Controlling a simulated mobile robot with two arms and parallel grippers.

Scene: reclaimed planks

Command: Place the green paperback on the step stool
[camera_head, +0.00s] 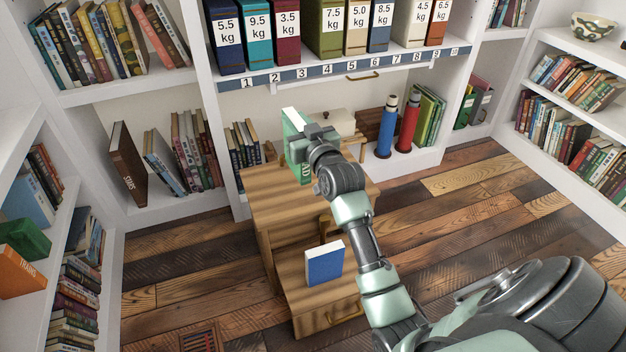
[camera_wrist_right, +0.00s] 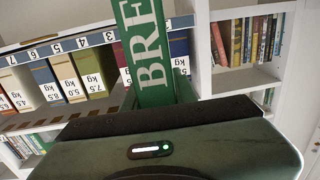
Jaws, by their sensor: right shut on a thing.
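The green paperback (camera_head: 294,145) is upright, with its white page edge showing at the top. My right gripper (camera_head: 309,140) is shut on it. In the right wrist view the book (camera_wrist_right: 148,50) shows large white letters "BRE" beyond the dark gripper body (camera_wrist_right: 165,148). The wooden step stool (camera_head: 275,205) stands below, with a top and a lower step. The book's lower end shows over the stool's top; I cannot tell whether it touches. My arm hides part of the top. My left gripper is not in view.
A blue book (camera_head: 324,263) stands on the stool's lower step. Behind are a shelf of weight-marked binders (camera_head: 330,28), a cream box (camera_head: 338,121), and blue and red bottles (camera_head: 408,123). Bookshelves line both sides. The plank floor right of the stool is clear.

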